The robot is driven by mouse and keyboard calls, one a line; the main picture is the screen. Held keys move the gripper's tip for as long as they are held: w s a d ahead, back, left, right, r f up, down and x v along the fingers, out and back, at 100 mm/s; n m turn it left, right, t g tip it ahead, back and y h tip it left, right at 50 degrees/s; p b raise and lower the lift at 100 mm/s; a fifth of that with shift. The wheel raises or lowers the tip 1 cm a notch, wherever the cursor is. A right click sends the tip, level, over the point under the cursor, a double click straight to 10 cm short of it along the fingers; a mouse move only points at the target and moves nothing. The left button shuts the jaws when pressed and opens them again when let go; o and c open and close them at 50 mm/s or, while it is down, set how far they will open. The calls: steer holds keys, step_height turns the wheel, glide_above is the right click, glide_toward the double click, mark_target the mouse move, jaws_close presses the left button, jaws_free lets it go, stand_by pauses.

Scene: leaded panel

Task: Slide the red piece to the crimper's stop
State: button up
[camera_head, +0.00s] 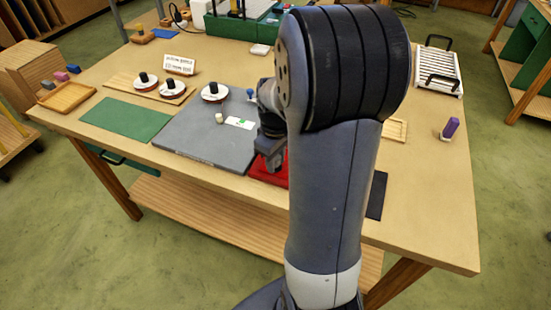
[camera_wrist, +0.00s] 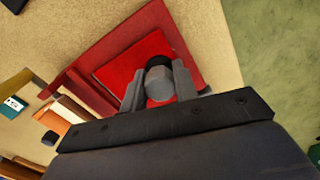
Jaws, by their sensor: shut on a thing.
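In the wrist view, the red piece (camera_wrist: 130,68) is a flat bright red plate with a round grey and black knob (camera_wrist: 159,80). My gripper (camera_wrist: 158,88) is shut on this knob, with one grey finger on each side. The plate lies over a darker red bed (camera_wrist: 98,42) with a raised strip (camera_wrist: 72,90) along its left side. I cannot tell for sure which part is the crimper's stop. In the head view, my gripper (camera_head: 270,152) is low over a red patch (camera_head: 262,168) at the table's front, and my arm hides most of it.
Left of the gripper in the head view are a grey board (camera_head: 190,145), a green mat (camera_head: 126,118) and several white discs with black knobs. A purple block (camera_head: 451,127) and a white rack (camera_head: 438,72) are at right. The table edge is close in front.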

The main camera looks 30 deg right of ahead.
steer(key=shift+w+d, duration=0.5)
steer(key=shift+d, duration=0.15)
stand_by(0.4)
steer(key=o, duration=1)
step_height(320, 180, up, 11)
steer(key=shift+f, duration=0.1)
steer(key=shift+f, duration=0.1)
step_height(320, 180, down, 11)
steer(key=shift+r, duration=0.15)
steer(key=shift+s+a+r, duration=0.1)
steer(key=shift+s+a, duration=0.1)
steer(key=shift+a, duration=0.05)
stand_by(0.5)
